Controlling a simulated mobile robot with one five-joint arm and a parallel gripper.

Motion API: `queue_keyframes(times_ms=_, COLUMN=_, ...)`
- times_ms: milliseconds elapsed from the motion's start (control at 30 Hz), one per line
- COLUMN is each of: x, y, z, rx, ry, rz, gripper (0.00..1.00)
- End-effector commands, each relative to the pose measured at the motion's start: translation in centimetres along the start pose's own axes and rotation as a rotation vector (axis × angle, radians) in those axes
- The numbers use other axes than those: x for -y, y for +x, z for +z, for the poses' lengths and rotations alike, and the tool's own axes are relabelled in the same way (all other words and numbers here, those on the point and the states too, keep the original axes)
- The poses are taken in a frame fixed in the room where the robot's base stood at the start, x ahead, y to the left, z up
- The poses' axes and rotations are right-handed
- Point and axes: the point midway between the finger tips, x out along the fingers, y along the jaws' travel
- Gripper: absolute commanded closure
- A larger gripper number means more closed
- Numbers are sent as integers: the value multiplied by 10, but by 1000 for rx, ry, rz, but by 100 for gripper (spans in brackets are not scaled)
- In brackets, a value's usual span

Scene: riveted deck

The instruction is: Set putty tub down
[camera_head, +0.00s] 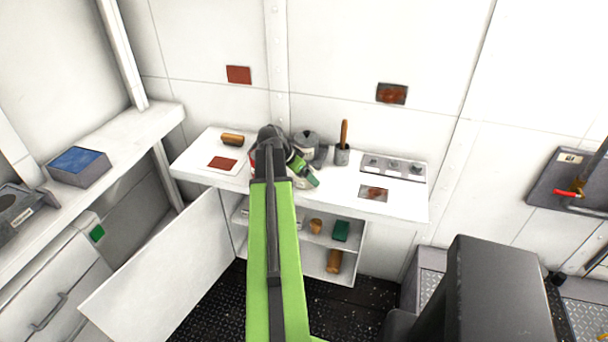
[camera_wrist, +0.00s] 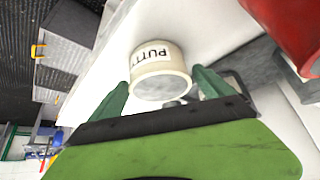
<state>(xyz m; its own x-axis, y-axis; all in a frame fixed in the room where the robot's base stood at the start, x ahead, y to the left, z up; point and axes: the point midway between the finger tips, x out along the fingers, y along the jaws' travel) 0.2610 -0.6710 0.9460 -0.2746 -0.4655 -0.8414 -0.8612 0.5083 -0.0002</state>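The putty tub (camera_wrist: 158,62) is a short cream-white tub with a PUTTY label, seen in the wrist view against the white worktop. My gripper (camera_wrist: 160,82) has its two green fingers spread either side of the tub's near end, with small gaps showing between fingers and tub. In the head view my gripper (camera_head: 306,172) is low over the worktop (camera_head: 335,197), its green fingers pointing right. My own arm hides most of the tub there. The tub appears to rest on the worktop; the contact is hard to see.
A grey canister (camera_head: 306,146) and a grey cup with a wooden handle (camera_head: 343,154) stand behind my gripper. A wooden-backed brush (camera_head: 232,139) lies at the left. A red object (camera_wrist: 290,30) is close by in the wrist view. The open cabinet door (camera_head: 165,275) juts out below.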

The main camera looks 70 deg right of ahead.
Motion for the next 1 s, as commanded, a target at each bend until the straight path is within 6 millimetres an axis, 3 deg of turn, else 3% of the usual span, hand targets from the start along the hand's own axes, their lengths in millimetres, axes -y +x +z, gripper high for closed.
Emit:
queue_keyframes(times_ms=300, x=0, y=-1, z=-1, rx=0, ry=0, rz=0, gripper=7)
queue_keyframes(times_ms=433, x=0, y=-11, z=-3, rx=0, ry=0, rz=0, gripper=7)
queue_keyframes(times_ms=567, x=-1, y=-33, z=-5, rx=0, ry=-1, rz=-1, gripper=7)
queue_keyframes(times_ms=833, x=-1, y=-100, z=-7, rx=0, ry=-3, rz=-1, gripper=7)
queue_keyframes(times_ms=1000, x=0, y=-123, z=-4, rx=0, ry=-1, rz=0, gripper=7)
